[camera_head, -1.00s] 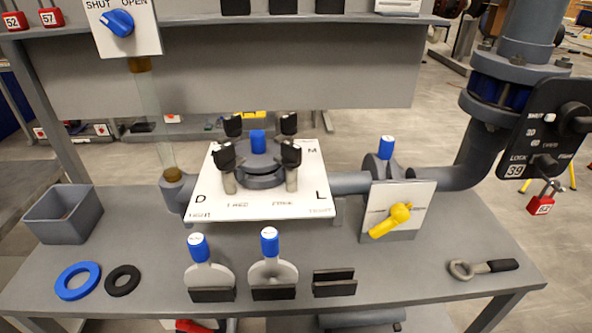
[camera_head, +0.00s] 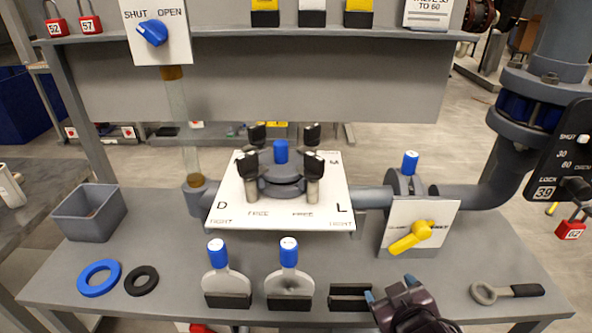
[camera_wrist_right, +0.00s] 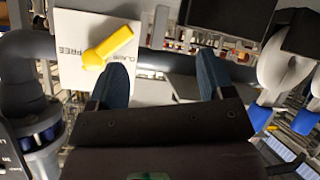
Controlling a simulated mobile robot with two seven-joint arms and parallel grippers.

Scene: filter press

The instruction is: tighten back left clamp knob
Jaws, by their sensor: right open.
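The back left clamp knob (camera_head: 257,134) is partly hidden behind the front left knob (camera_head: 246,164). The back right knob (camera_head: 311,134) and front right knob (camera_head: 313,164) are on the other side. My right gripper (camera_head: 390,289) is low at the bench's front, right of the plate and apart from all knobs. Its blue fingers (camera_wrist_right: 160,76) are apart and empty. My left gripper is not in view.
A yellow-handled valve panel (camera_head: 412,236) stands just behind my right gripper. Two blue-handled paddles (camera_head: 217,272) (camera_head: 289,272) stand along the front. A shelf overhangs the back.

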